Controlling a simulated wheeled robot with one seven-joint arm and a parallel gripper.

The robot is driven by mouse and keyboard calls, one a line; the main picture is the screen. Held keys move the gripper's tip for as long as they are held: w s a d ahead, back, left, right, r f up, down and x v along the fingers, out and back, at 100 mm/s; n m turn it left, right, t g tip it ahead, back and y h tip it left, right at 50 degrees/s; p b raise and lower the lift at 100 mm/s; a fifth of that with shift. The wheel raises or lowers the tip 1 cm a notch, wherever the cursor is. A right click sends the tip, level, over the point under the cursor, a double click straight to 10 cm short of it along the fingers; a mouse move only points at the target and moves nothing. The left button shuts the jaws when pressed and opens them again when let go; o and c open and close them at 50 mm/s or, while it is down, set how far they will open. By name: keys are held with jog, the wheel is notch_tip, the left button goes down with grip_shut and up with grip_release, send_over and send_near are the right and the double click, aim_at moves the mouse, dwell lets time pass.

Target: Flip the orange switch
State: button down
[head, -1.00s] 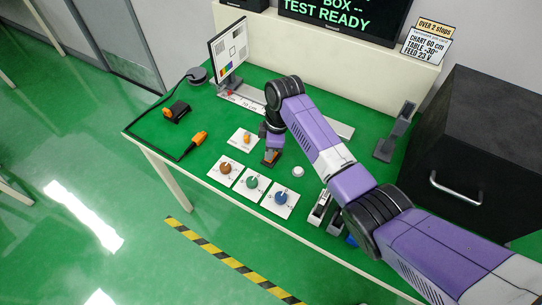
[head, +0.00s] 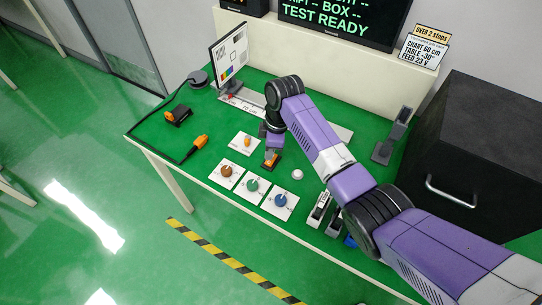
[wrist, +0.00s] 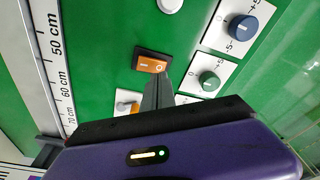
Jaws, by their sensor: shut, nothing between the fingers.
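The orange switch (wrist: 151,63) is a rocker in a black frame, set on the green table top. It carries a line mark and a circle mark. In the head view the switch (head: 272,161) lies just below my gripper (head: 270,150). In the wrist view my gripper (wrist: 158,83) is shut and empty, its fingertips at the near edge of the rocker, by the circle-mark end. I cannot tell whether the tips touch it. Part of the black frame is hidden behind the fingers.
Brown (head: 226,171), green (head: 251,185) and blue (head: 280,200) dials stand in front. A white plate with an orange knob (head: 246,142) is to the left, a white button (head: 297,174) to the right. A ruler rail (head: 241,103) and test chart (head: 230,58) stand behind.

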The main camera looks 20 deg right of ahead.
aim_at(270, 162)
notch_tip(270, 162, up, 4)
jog(key=p, duration=0.3)
jog(key=shift+r, duration=0.15)
dwell(0.5)
